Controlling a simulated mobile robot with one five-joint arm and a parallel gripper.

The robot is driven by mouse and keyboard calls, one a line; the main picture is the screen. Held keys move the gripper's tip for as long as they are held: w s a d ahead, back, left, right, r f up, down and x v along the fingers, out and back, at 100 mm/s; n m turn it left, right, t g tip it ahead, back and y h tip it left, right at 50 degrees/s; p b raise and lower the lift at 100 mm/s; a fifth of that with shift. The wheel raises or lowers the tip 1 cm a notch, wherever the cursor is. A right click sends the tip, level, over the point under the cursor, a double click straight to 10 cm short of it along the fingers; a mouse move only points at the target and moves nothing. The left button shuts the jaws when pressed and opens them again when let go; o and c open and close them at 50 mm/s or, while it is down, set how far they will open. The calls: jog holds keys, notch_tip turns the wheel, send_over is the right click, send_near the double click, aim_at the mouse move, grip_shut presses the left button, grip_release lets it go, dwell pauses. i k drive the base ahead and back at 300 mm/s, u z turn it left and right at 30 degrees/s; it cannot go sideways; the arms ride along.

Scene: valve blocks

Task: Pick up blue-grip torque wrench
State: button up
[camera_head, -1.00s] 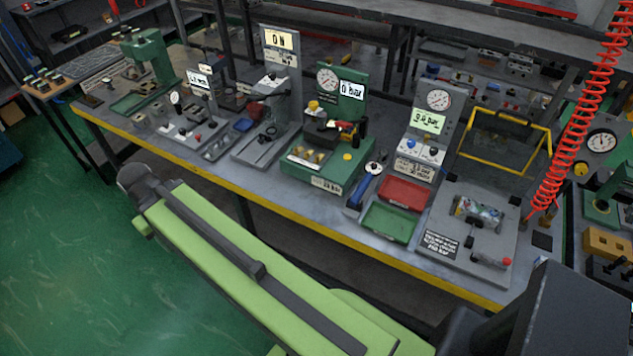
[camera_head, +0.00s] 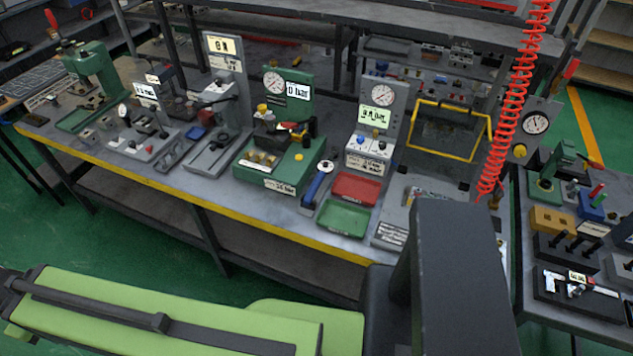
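A wrench with a blue grip (camera_head: 314,187) lies on the workbench (camera_head: 290,222), between the green test stand and the red and green trays. Its head end points away from the bench's front edge. My green and dark arm crosses the lower left of the view, in front of the bench and apart from the wrench. My gripper cannot be made out; only arm links show.
A red tray (camera_head: 355,188) and a green tray (camera_head: 342,219) sit right of the wrench. A green test stand (camera_head: 275,165) with a gauge stands left of it. A red coiled hose (camera_head: 512,100) hangs at right. Green floor is open at lower left.

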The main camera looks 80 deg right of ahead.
aim_at(311, 191)
jog(key=u, duration=0.1)
jog(key=k, duration=1.1)
jog(key=z, duration=0.15)
jog(key=i, duration=0.45)
jog(key=u, duration=0.1)
